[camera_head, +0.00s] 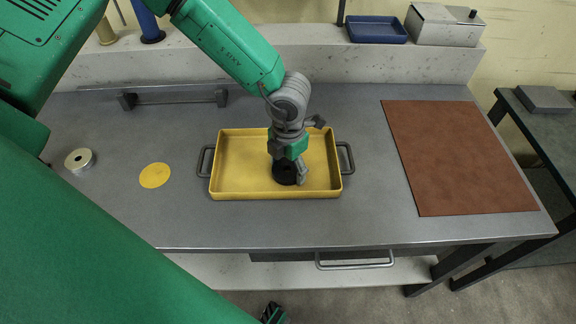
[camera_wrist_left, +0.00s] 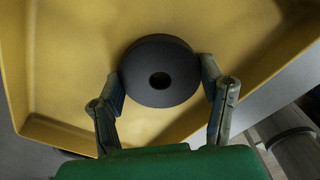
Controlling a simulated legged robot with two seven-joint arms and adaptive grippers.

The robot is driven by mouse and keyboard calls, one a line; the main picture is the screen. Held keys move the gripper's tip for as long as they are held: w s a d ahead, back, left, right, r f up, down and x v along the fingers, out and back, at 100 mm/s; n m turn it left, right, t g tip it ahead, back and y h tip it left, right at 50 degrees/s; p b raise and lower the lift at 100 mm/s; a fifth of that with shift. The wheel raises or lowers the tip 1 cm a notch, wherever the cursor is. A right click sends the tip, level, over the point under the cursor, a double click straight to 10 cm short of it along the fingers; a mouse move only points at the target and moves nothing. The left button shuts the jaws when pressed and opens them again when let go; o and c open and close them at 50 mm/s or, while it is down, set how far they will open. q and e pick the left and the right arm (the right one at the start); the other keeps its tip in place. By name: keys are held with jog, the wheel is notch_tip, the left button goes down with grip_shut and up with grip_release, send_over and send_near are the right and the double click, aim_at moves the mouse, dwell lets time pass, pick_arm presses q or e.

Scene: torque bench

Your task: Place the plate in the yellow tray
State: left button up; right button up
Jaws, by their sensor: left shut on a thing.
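The plate is a black disc with a centre hole; in the left wrist view the plate (camera_wrist_left: 160,57) sits between the two fingers of my left gripper (camera_wrist_left: 163,85). In the head view the plate (camera_head: 284,174) is inside the yellow tray (camera_head: 238,165), in its right half, partly hidden by the fingers. My left gripper (camera_head: 291,160) reaches down into the tray and is shut on the plate's sides. I cannot tell whether the plate touches the tray floor. The tray's wall also shows in the left wrist view (camera_wrist_left: 65,135). My right gripper is not clearly in view.
A yellow disc (camera_head: 155,175) and a metal spool (camera_head: 80,160) lie left of the tray. A brown mat (camera_head: 455,155) covers the bench's right side. A blue bin (camera_head: 377,29) and a metal box (camera_head: 443,24) stand on the back ledge. Bare bench lies between tray and mat.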

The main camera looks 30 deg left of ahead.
aim_at(289, 169)
pick_arm(q)
jog(key=shift+d, duration=0.15)
pick_arm(e)
jog(key=shift+d, duration=0.1)
pick_arm(q)
jog(key=o, duration=1.7)
jog(key=shift+d, duration=0.1)
pick_arm(e)
jog(key=shift+d, duration=0.2)
pick_arm(q)
notch_tip(289, 169, up, 12)
jog(key=shift+r+p, duration=0.1)
jog(key=shift+p, duration=0.2)
pick_arm(e)
jog(key=shift+a+r, duration=0.1)
jog(key=shift+r, duration=0.2)
